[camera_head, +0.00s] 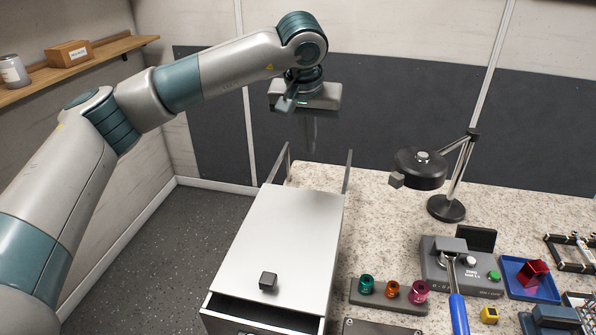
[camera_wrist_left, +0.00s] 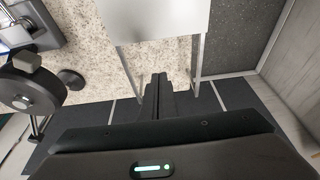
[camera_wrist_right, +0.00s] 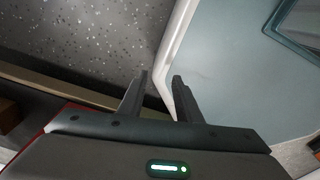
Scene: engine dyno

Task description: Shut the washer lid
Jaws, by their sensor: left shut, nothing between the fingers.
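The washer stands left of centre in the head view, with a pale flat lid (camera_head: 285,235) on top and a dark square knob (camera_head: 268,281) near its front edge. A dark gap shows under the lid's front edge, above the box rim (camera_head: 245,322). Part of a pale panel, apparently the lid (camera_wrist_left: 158,20), shows in the left wrist view. My left gripper (camera_head: 309,140) is shut and empty, beyond the lid's far edge and above it. Its closed fingers (camera_wrist_left: 157,85) point toward the lid. My right gripper (camera_wrist_right: 160,80) is open and empty, out of the head view.
Two thin uprights (camera_head: 348,172) rise at the lid's far end. A black lamp (camera_head: 420,168) stands on the speckled worktop (camera_head: 375,215) to the right. Sockets (camera_head: 392,290), a grey device (camera_head: 450,262) and a blue tray (camera_head: 508,268) crowd the right. Floor left of the washer is clear.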

